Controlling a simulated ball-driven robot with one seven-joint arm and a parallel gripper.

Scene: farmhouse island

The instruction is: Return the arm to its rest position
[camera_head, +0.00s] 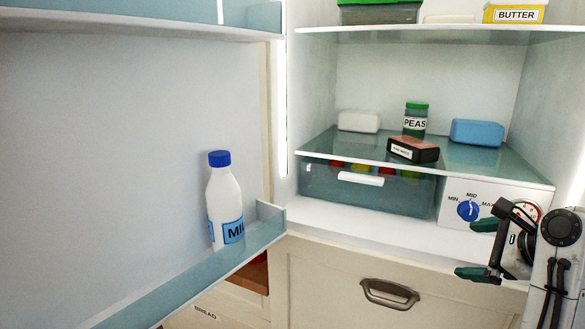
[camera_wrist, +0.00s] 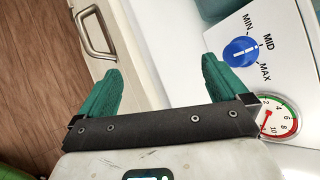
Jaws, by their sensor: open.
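My gripper (camera_head: 473,249) is at the lower right of the head view, with its green fingertips apart and nothing between them. It is in front of the fridge's lower right part, close to the white control box (camera_head: 493,193) with the blue dial (camera_head: 468,210). In the wrist view, my gripper (camera_wrist: 160,88) shows both green fingers spread wide and empty. The blue dial (camera_wrist: 241,53) and a round gauge (camera_wrist: 279,118) lie to the right of the fingers there. My arm runs off the right edge of the head view.
The open fridge door holds a milk bottle (camera_head: 224,200) in its door shelf (camera_head: 170,276). A glass shelf (camera_head: 470,167) bears a peas jar (camera_head: 415,119), a dark box (camera_head: 413,150) and a blue container (camera_head: 477,132). A drawer handle (camera_head: 390,294) juts out below.

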